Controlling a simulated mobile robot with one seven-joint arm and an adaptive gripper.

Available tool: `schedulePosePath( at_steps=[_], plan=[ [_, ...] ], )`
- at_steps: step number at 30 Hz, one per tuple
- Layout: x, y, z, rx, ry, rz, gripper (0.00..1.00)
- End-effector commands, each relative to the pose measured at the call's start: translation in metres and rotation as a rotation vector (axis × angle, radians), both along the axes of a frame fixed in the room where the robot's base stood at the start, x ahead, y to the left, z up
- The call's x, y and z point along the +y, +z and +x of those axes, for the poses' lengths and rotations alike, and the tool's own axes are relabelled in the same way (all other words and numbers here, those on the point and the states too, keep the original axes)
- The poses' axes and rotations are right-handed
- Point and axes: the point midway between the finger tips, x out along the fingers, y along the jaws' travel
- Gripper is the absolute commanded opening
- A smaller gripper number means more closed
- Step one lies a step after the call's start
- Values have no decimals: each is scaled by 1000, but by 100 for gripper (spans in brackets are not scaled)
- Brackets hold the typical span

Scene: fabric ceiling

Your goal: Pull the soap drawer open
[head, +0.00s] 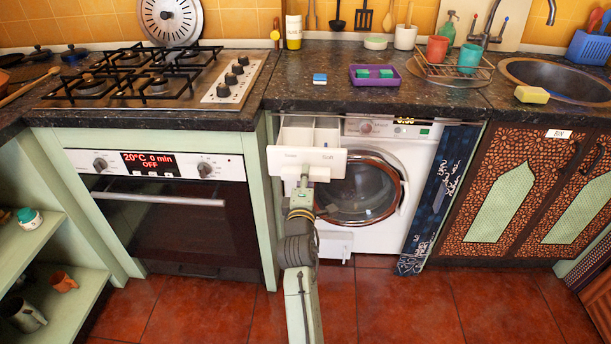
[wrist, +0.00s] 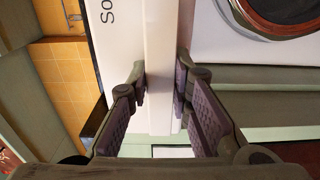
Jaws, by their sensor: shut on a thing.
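The white soap drawer (head: 283,160) of the washing machine (head: 405,165) sticks out from the machine's top left in the head view. Its compartments (head: 309,132) show behind the front panel. My gripper (head: 303,178) is at the front of the drawer. In the wrist view my gripper (wrist: 160,88) has one finger on each side of a white upright ridge, the drawer handle (wrist: 160,50), and is shut on it. The drawer front (wrist: 104,42) with part of its lettering shows to the left. My arm hides part of the panel's lower edge in the head view.
An oven (head: 170,215) stands left of the machine, under a gas hob (head: 150,80). The worktop (head: 330,95) overhangs behind the drawer. The round washer door (head: 362,188) is shut. A blue patterned cloth (head: 440,195) hangs at right. The red tiled floor (head: 390,305) in front is clear.

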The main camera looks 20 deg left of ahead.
Motion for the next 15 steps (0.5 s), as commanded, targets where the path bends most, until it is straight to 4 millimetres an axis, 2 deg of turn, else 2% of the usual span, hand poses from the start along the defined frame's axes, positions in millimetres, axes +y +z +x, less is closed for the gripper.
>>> schedulePosePath(
  at_steps=[1, 2, 3, 10, 15],
  plan=[
    [0, -8, 0, 16, -1, -5, 0],
    [0, -8, 0, 16, -1, -5, 0],
    [0, -8, 0, 16, -1, -5, 21],
    [0, -6, 0, 12, -1, -3, 36],
    [0, -3, 0, 7, -1, -2, 37]
  ],
)
